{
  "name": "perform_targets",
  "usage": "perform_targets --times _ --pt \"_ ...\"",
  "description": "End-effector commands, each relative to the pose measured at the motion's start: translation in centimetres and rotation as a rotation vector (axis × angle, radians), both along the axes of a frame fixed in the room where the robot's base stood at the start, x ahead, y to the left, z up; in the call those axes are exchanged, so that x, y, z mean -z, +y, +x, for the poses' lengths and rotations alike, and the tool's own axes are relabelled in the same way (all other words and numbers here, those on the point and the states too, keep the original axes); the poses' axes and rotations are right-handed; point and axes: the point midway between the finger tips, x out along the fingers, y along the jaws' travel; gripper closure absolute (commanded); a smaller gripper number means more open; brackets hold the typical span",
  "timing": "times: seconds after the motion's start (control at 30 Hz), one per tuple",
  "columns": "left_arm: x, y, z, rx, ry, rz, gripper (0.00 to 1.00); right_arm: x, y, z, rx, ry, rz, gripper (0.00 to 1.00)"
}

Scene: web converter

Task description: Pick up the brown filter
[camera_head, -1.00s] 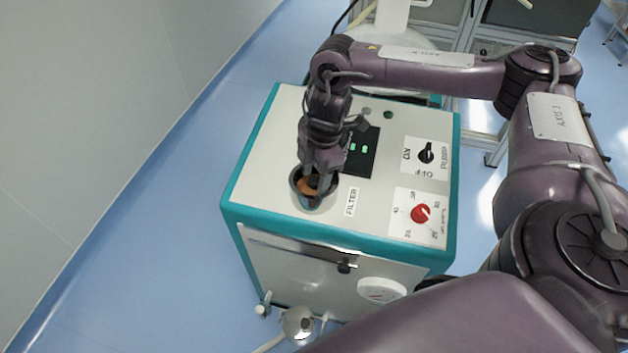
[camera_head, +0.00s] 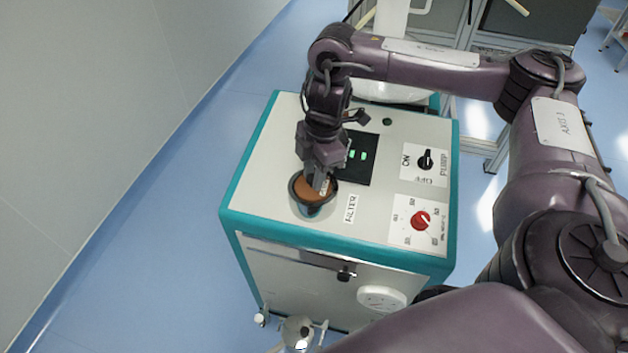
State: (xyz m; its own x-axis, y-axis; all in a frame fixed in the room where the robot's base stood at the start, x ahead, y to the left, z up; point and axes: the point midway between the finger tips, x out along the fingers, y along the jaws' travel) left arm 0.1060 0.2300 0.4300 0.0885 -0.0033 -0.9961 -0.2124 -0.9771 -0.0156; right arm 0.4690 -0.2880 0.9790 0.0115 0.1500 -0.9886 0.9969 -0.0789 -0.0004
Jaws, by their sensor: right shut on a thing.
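The brown filter (camera_head: 309,191) shows as a round brown top at the dark-rimmed round holder (camera_head: 311,210) on the top panel of the machine, left of the "FILTER" label (camera_head: 351,209). My right gripper (camera_head: 320,186) points down over it and is shut on the filter. The fingers hide part of the filter's right side. Whether its lower part is still inside the holder I cannot tell for sure. My left gripper is not in view.
The white and teal machine (camera_head: 270,150) carries a green-lit display (camera_head: 362,158), a black pump switch (camera_head: 426,160) and a red knob (camera_head: 420,220). A pale wall (camera_head: 80,110) stands at the left, with open blue floor (camera_head: 160,240) between.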

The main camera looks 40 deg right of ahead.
Motion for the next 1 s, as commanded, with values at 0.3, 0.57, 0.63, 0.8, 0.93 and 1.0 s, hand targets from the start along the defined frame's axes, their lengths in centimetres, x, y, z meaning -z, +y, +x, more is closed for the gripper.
perform_targets --times 0.3,0.57,0.63,0.8,0.93,1.0 --pt "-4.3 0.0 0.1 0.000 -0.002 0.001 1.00 -9.2 0.0 0.2 -0.001 -0.008 -0.003 0.97" --pt "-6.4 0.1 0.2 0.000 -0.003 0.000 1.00 -14.6 0.0 0.1 0.000 -0.004 -0.002 0.97" --pt "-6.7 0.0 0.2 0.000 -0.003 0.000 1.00 -15.4 0.0 0.1 -0.002 -0.003 -0.002 0.97" --pt "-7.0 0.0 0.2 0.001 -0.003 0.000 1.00 -16.7 0.0 0.0 -0.001 -0.001 -0.001 0.97" --pt "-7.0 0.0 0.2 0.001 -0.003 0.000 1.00 -16.9 0.0 0.0 0.000 0.000 -0.001 0.97" --pt "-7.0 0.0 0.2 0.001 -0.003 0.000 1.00 -16.9 0.1 0.1 0.006 0.000 -0.001 0.97"
